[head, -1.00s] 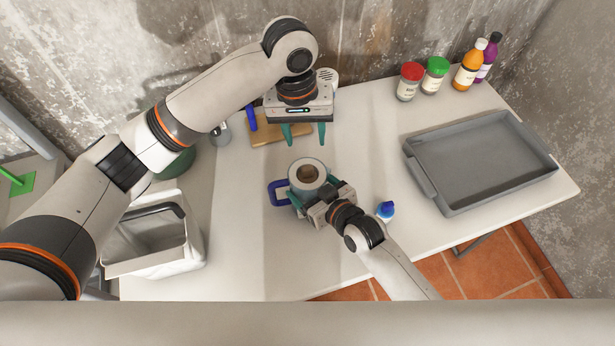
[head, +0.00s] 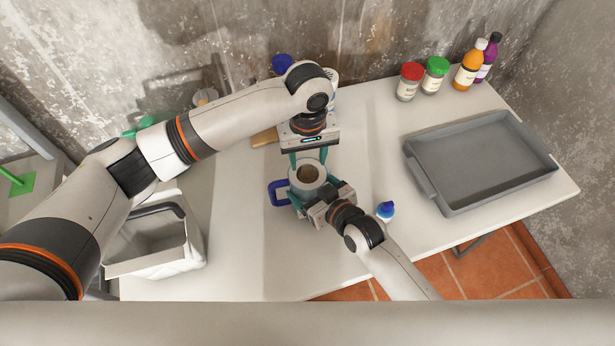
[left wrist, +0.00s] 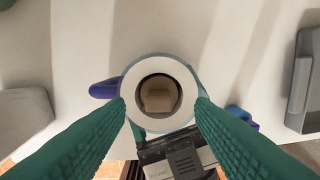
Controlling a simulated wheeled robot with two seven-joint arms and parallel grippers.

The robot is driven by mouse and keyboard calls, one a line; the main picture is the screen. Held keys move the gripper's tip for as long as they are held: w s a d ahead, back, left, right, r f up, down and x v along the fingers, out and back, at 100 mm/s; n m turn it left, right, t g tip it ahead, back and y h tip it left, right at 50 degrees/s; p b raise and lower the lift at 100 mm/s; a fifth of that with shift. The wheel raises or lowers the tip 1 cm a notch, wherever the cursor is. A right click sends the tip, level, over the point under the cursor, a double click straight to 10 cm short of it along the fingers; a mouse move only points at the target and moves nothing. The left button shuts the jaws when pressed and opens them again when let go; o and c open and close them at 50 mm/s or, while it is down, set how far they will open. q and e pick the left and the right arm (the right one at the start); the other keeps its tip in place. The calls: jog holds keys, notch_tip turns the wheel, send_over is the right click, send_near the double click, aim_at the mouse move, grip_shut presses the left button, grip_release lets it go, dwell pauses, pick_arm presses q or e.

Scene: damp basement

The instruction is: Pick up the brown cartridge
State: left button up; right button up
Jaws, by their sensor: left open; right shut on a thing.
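The brown cartridge (head: 307,175) sits inside a round, white-rimmed container (head: 300,188) with a blue handle (head: 277,194) on its left. In the left wrist view the cartridge (left wrist: 159,95) shows down in the dark round opening, inside the white rim (left wrist: 133,78). My left gripper (head: 308,158) is open and empty, close above the container's far side. In the left wrist view its teal fingers reach to either side of the rim. My right gripper (head: 312,196) is shut on the container from the front right. The cartridge's lower part is hidden.
A grey tray (head: 428,180) is at the right. Jars with red (head: 411,70) and green (head: 437,65) lids and two bottles stand behind it. A small blue-capped item (head: 385,209) is near the front edge. A white bin (head: 160,262) is at the left.

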aim_at(308, 167)
pick_arm(q)
jog(key=shift+f, duration=1.55)
jog(key=shift+c, duration=0.3)
grip_shut()
notch_tip(308, 167, up, 10)
